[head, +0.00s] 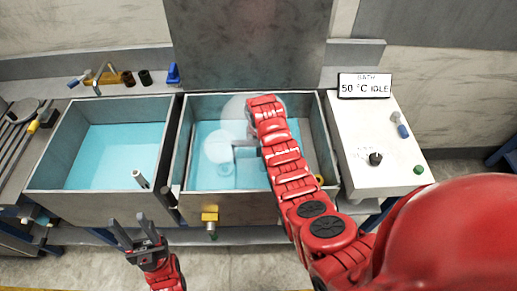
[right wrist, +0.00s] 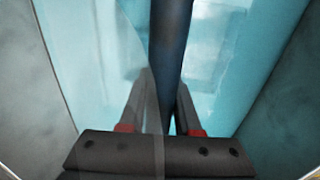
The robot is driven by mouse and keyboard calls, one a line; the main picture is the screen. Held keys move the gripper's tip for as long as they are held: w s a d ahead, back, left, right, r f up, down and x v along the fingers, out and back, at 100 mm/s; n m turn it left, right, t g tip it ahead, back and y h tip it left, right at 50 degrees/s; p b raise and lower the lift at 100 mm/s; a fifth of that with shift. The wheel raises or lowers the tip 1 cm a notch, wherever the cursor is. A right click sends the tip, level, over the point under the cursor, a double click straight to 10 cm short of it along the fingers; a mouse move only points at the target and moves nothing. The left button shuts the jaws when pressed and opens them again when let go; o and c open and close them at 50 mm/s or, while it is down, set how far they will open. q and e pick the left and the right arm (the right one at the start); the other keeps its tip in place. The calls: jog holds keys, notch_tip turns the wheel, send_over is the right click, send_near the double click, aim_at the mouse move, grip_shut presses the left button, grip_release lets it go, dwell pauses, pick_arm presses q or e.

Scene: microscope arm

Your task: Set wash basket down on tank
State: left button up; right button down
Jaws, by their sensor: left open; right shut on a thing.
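The right-hand tank (head: 240,206) is a grey open box with pale blue liquid. My right arm reaches over it from the right. In the right wrist view my right gripper (right wrist: 165,95) is shut on a dark upright bar (right wrist: 171,35), taken as the handle of the wash basket. The basket's body is not clear; pale see-through shapes (right wrist: 95,55) show against the liquid. In the head view a grey bar (head: 246,147) and pale round shapes show beside my arm; basket contact with the tank cannot be told. My left gripper (head: 136,222) is open and empty in front of the tanks.
A second tank (head: 50,150) with blue liquid stands to the left, a small grey tube (head: 140,178) at its front right corner. A white control box (head: 372,150) with a "50 °C IDLE" sign (head: 364,86) stands right of the tank. A tall grey panel (head: 245,45) rises behind.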

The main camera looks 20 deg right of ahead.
jog(key=shift+f, duration=0.75)
jog(key=c, duration=0.6)
grip_release()
